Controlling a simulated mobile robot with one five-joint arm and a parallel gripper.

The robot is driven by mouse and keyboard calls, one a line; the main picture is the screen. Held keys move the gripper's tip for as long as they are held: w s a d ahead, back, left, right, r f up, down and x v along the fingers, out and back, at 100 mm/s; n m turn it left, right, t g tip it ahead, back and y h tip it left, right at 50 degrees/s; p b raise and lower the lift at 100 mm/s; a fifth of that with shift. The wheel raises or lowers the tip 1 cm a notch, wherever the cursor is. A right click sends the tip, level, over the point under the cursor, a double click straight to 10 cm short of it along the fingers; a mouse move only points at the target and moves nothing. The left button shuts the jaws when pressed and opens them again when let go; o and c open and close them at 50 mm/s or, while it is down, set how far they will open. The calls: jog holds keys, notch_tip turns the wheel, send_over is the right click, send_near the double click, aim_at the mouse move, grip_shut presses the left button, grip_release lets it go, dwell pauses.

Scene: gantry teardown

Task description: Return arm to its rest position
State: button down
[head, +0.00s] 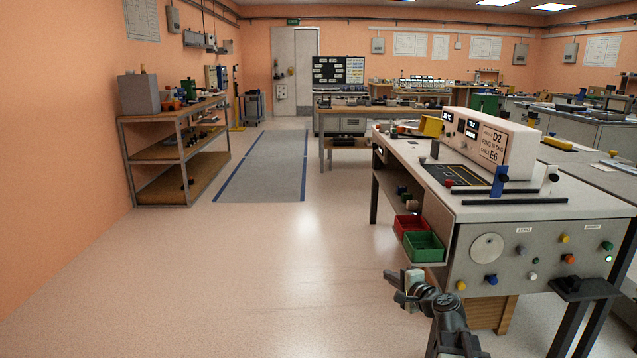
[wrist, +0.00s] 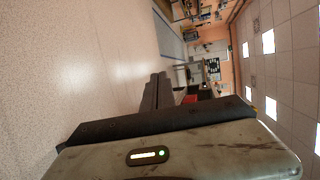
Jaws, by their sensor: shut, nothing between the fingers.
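My gripper (head: 394,287) shows at the lower middle right of the head view, at the end of my dark arm. It is in front of the near workbench, left of its front panel, and touches nothing that I can see. In the wrist view the dark fingers of my gripper (wrist: 156,92) lie together with nothing between them. The wrist view is turned on its side, with the floor at left and the ceiling at right.
The workbench (head: 475,215) at right carries a white instrument (head: 490,136). A red bin (head: 411,223) and a green bin (head: 424,246) sit on its side shelf. A shelf rack (head: 170,150) stands along the left wall. The floor (head: 270,270) at left and centre is clear.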

jog(key=s+a+f+n+g, duration=0.4)
jog(key=a+f+n, duration=0.1)
jog(key=a, duration=0.3)
jog(key=s+a+f+n+g, duration=0.3)
jog(key=s+a+f+n, duration=0.15)
jog(key=a, duration=0.35)
jog(key=s+d+f+n+g+h+p, duration=0.1)
jog(key=s+d+f+n+g+h, duration=0.3)
jog(key=s, duration=0.3)
jog(key=s+d+f+n+g+h+p, duration=0.1)
jog(key=s+d+f+g, duration=0.15)
jog(key=s+d, duration=0.4)
notch_tip(320, 180, up, 37)
jog(key=a+p, duration=0.1)
jog(key=p, duration=3.6)
jog(key=shift+a+r, duration=0.15)
jog(key=shift+r, duration=0.05)
jog(key=shift+f+g, duration=0.1)
jog(key=shift+g, duration=0.15)
jog(key=shift+s, duration=0.15)
